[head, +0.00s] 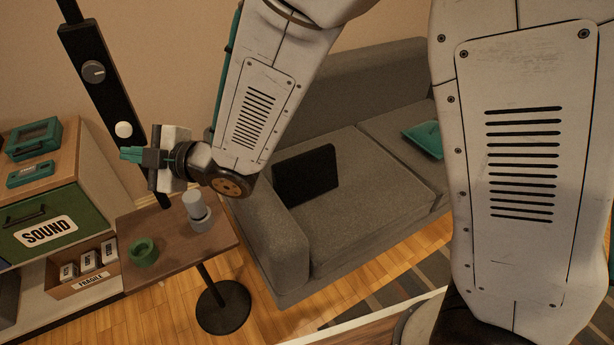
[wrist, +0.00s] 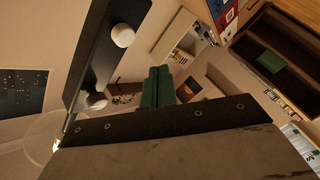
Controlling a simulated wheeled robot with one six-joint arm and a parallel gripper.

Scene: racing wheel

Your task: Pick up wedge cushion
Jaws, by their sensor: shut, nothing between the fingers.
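Two things on the grey sofa (head: 345,185) might be the wedge cushion; I cannot tell for sure which. A flat black piece (head: 306,175) leans on the left seat, and a teal piece (head: 424,140) lies on the right seat, partly behind my arm. My gripper (head: 130,154) is at the left, above the small side table and far from both. Its teal fingers are together and empty, pointing left; they also show in the wrist view (wrist: 158,88). Neither sofa piece can be made out in the wrist view.
The brown side table (head: 168,236) holds a grey cylinder (head: 196,207) and a green ring (head: 144,252). A black post with knobs (head: 93,71) stands close to my gripper. A green "SOUND" drawer (head: 42,228) and a "FRAGILE" box (head: 90,277) are at left.

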